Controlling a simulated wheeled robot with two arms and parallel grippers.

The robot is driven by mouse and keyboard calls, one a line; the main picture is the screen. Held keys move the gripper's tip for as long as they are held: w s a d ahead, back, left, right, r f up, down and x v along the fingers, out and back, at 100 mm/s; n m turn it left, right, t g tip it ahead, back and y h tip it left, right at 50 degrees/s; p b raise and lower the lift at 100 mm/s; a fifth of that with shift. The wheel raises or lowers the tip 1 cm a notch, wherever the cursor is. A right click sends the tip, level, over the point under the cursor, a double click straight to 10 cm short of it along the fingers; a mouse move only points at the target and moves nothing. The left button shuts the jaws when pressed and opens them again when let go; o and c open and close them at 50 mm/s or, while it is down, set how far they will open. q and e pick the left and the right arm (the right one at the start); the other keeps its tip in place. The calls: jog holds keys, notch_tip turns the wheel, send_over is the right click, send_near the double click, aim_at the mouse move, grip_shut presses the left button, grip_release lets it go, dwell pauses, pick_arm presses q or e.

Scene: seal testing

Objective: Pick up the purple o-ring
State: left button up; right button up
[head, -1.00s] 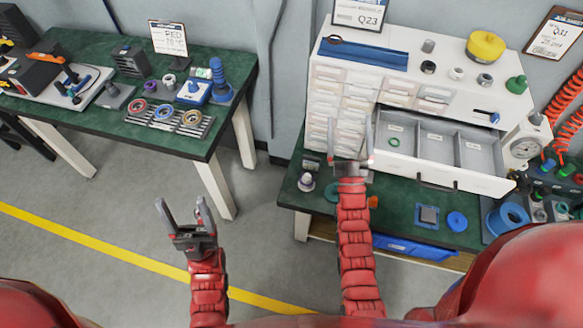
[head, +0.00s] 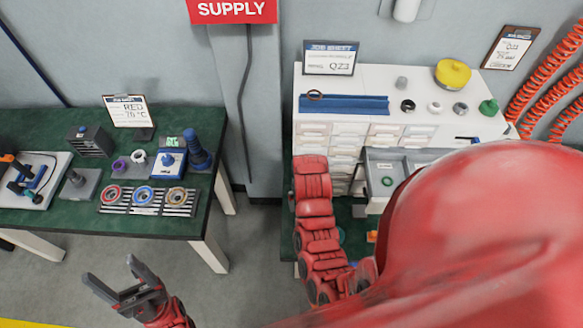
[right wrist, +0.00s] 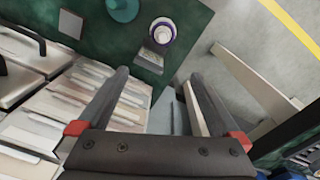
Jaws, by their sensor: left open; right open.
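A purple ring (right wrist: 158,24) sits around a white round piece near the bench edge, at the top of the right wrist view. My right gripper (right wrist: 157,78) is open and empty, with its fingers pointing toward that edge and the ring beyond the tips. In the head view my right gripper and this ring are hidden behind my red arm. Another small purple piece (head: 120,165) stands on the left table. My left gripper (head: 112,270) is open and empty over the floor, in front of the left table.
A white drawer cabinet (head: 297,100) stands on the right bench, with an open drawer (head: 376,206) holding a green ring. A small device (right wrist: 149,60) stands beside the purple-ringed piece. Floor between the tables is clear.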

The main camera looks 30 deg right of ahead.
jog(key=f+b, duration=0.7)
jog(key=f, duration=0.1)
jog(key=f+b, duration=0.4)
jog(key=shift+s+a+b, duration=0.1)
jog(key=shift+s+b, duration=0.2)
jog(key=shift+s, duration=0.1)
jog(key=shift+f+p, duration=0.2)
jog(key=shift+p, duration=0.15)
jog(key=f+p, duration=0.1)
jog(key=f, duration=0.2)
jog(key=shift+s+p, duration=0.2)
jog(key=shift+p, duration=0.1)
jog(key=shift+f, duration=0.85)
jog(key=shift+f, duration=0.25)
jog(key=c, duration=1.5)
